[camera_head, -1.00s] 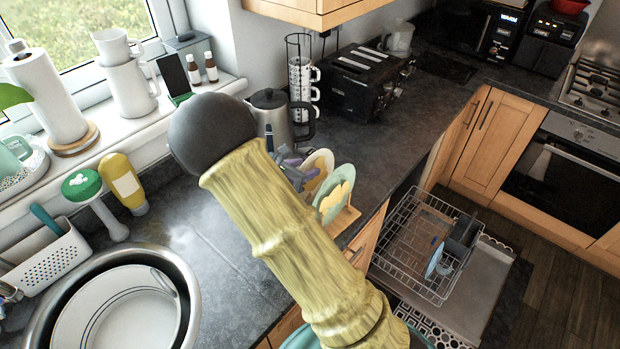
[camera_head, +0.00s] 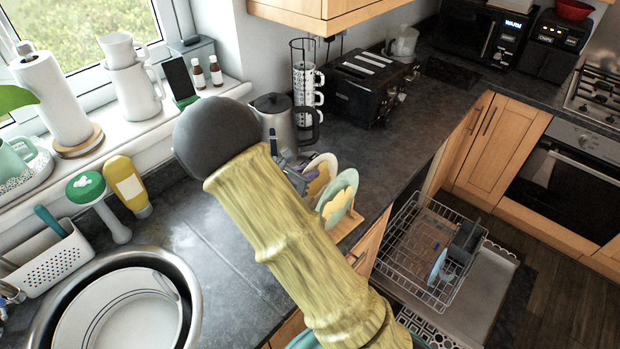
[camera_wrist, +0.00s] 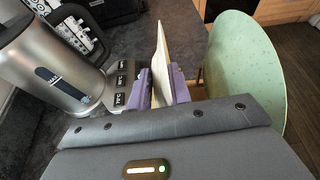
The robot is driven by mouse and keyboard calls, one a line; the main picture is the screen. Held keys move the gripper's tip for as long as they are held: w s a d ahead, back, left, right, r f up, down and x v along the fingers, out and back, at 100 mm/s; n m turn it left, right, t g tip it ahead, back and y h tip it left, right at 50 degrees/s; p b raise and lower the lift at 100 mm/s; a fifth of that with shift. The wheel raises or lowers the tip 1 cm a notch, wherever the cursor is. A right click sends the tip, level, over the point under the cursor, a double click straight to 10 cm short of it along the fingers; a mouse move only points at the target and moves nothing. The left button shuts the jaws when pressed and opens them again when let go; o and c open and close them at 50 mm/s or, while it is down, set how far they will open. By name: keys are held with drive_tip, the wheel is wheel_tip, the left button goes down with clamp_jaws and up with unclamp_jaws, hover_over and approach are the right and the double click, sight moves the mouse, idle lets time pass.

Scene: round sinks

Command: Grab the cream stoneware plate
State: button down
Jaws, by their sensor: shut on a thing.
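The cream stoneware plate (camera_head: 320,172) stands upright on the counter between the kettle and a green plate. In the wrist view the cream plate (camera_wrist: 160,62) is seen edge-on. My gripper (camera_wrist: 163,88) has its purple fingers on either side of the plate's near edge and is shut on it. In the head view my gripper (camera_head: 300,181) is small and partly hidden by my arm, at the plate's near side. I cannot tell from these views whether the plate is lifted.
The green plate (camera_head: 340,199) stands close to the right, also in the wrist view (camera_wrist: 243,65). The kettle (camera_head: 277,112) is close to the left and behind. The toaster (camera_head: 366,84) is farther back. An open dishwasher rack (camera_head: 420,262) lies below right. The sink (camera_head: 192,298) is at lower left.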

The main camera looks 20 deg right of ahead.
wheel_tip(320, 180, up, 9)
drive_tip(key=shift+s+r+b, duration=0.1)
drive_tip(key=shift+b, duration=0.55)
drive_tip(key=shift+r, duration=0.4)
